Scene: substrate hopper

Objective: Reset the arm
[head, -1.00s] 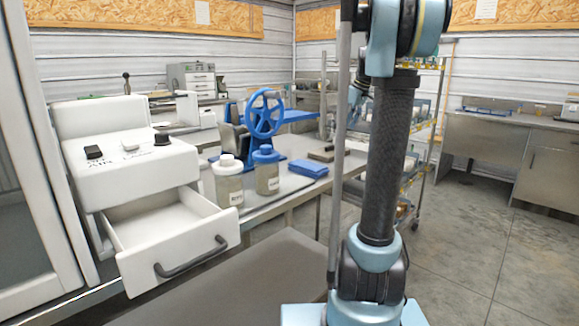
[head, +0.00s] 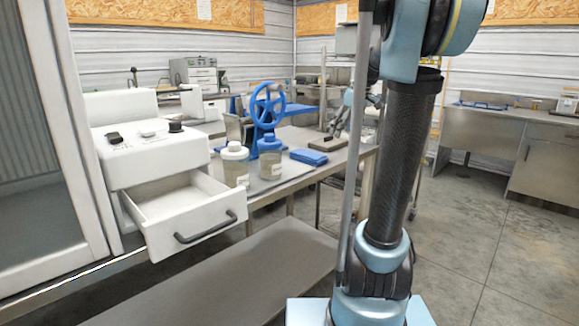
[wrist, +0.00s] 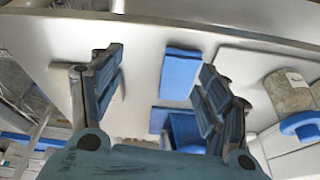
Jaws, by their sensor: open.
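My gripper (wrist: 161,62) is open and empty in the wrist view, with its two dark, blue-padded fingers spread apart over the bench. A flat blue block (wrist: 180,74) shows between and beyond the fingers, nearer the right one. In the head view, my arm (head: 400,160) stands upright at the right. The small light-blue and dark end of my arm (head: 346,108) shows behind it, above the far part of the steel bench (head: 280,185). My arm hides part of that area.
A white machine (head: 150,150) has its drawer (head: 190,215) pulled open and empty. A white-capped jar (head: 235,165), a blue-capped jar (head: 270,158), a folded blue item (head: 309,157) and a blue handwheel (head: 268,107) stand on the bench. The floor at right (head: 480,240) is clear.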

